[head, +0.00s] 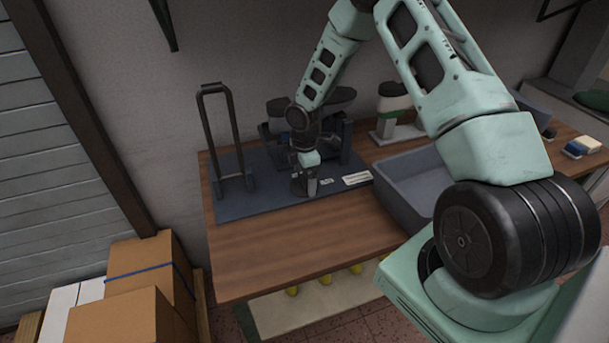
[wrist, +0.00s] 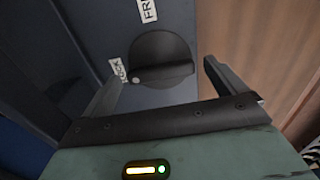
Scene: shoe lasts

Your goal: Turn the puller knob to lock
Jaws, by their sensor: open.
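The puller knob (wrist: 160,52) is a dark round knob with a raised grip bar, seen from above in the wrist view. A pale dot (wrist: 137,80) marks the bar's left end, which lies close to a white label (wrist: 117,70) reading partly "LOCK". A second label (wrist: 148,10), cut off at "FR", is above the knob. My gripper (wrist: 168,73) is open, with one finger on each side of the knob; I cannot tell whether either touches it. In the head view my gripper (head: 305,186) is low over the dark base plate (head: 262,196), and the knob is hard to make out there.
A tall dark handle frame (head: 203,125) stands at the plate's left. A grey bin (head: 410,188) is close on the right. Dark puller parts (head: 346,140) stand behind my gripper. The wooden table's front (head: 300,245) is clear. Cardboard boxes (head: 125,318) stand at lower left.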

